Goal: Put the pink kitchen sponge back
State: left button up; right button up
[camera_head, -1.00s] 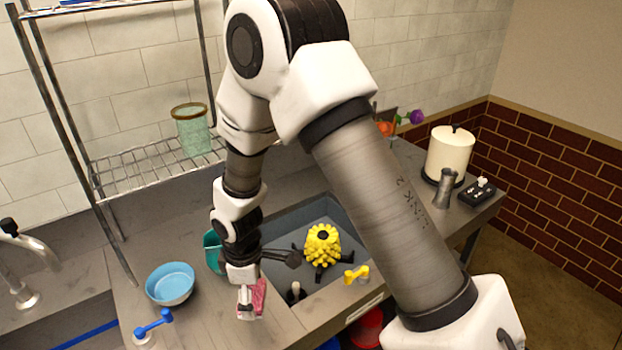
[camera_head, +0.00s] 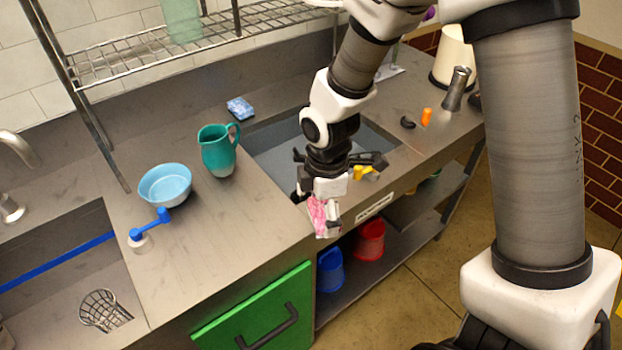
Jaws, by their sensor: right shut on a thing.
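The pink sponge (camera_head: 318,213) is in the jaws of my right gripper (camera_head: 327,222). The gripper points down and is shut on the sponge, with part of it showing at the left of the jaws. In the picture they are in front of the counter's front edge, to the right of the green door; their height is hard to tell. My left gripper is not in view.
A teal pitcher (camera_head: 218,151), a light blue bowl (camera_head: 166,185) and a blue sponge (camera_head: 240,109) stand on the counter. A recessed grey basin (camera_head: 275,150) lies behind my right arm. Red (camera_head: 369,240) and blue (camera_head: 330,270) buckets stand below.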

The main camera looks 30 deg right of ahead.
jog(key=w+d, duration=0.1)
jog(key=w, duration=0.1)
jog(key=w+d, duration=0.1)
jog(key=w, duration=0.1)
jog(key=w+d+p, duration=0.1)
jog(key=w, duration=0.1)
jog(key=shift+w+f, duration=0.15)
jog(key=shift+f, duration=0.15)
jog(key=f, duration=0.3)
jog(key=shift+s+f, duration=0.1)
jog(key=shift+s, duration=0.1)
jog(key=shift+w+f, duration=0.1)
jog(key=shift+f, duration=0.15)
jog(key=shift+a+f, duration=0.1)
jog(key=shift+f, duration=0.05)
jog(key=o, duration=1.4)
notch_tip(320, 180, up, 12)
jog(key=shift+r, duration=0.25)
